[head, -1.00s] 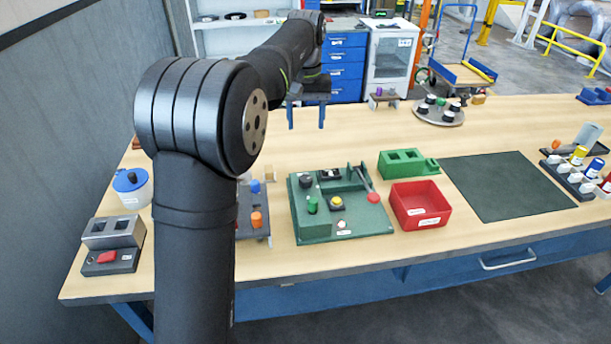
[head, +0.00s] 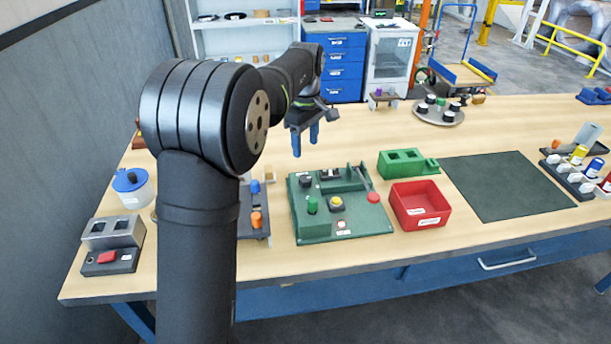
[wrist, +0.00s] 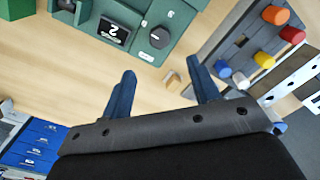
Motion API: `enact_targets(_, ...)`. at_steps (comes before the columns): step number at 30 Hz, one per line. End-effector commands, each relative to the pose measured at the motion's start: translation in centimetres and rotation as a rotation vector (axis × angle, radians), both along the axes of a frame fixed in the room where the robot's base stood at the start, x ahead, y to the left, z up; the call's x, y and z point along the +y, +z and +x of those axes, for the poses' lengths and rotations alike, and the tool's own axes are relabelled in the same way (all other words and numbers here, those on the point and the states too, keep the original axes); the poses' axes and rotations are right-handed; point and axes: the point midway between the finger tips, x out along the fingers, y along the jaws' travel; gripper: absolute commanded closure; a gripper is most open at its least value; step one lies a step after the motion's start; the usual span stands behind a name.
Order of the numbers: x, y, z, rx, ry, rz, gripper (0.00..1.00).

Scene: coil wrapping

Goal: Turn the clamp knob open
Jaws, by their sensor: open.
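A green fixture (head: 345,225) stands on the table. A dark knob (head: 305,181) sits at its back left corner, and in the wrist view this knob (wrist: 160,37) is beside a small display (wrist: 113,31) reading 2. A green knob (head: 312,204) stands nearer the front. I cannot read which knob is the clamp knob. My gripper (head: 305,143) is behind the fixture, above the table, with its two blue fingers pointing down. The fingers are apart and empty. In the wrist view my gripper (wrist: 162,72) is short of the dark knob and not touching it.
A rack with orange and blue pegs (head: 257,220) stands left of the fixture. A small wooden block (wrist: 173,81) lies near the fixture. A red bin (head: 420,204) and a green block (head: 403,163) are at its right. The table behind is mostly clear.

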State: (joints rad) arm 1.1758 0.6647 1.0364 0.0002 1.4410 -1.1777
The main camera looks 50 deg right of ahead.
Motion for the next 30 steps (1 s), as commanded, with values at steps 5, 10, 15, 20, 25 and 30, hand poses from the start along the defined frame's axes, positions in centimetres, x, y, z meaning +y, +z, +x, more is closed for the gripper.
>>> enact_targets(5, 0.1, -4.1, 0.0, 0.001, -0.001, 0.004, 0.44)
enact_targets(10, 0.0, -7.6, 0.0, 0.000, -0.001, 0.001, 0.44)
enact_targets(15, 0.0, -10.2, 0.0, -0.001, -0.001, 0.000, 0.44)
enact_targets(20, 0.0, -11.4, 0.0, -0.001, -0.001, 0.000, 0.44)
enact_targets(25, 0.0, -11.7, 0.0, -0.002, -0.001, -0.002, 0.44)
enact_targets(30, 0.0, -11.6, 0.0, -0.002, -0.001, -0.002, 0.48)
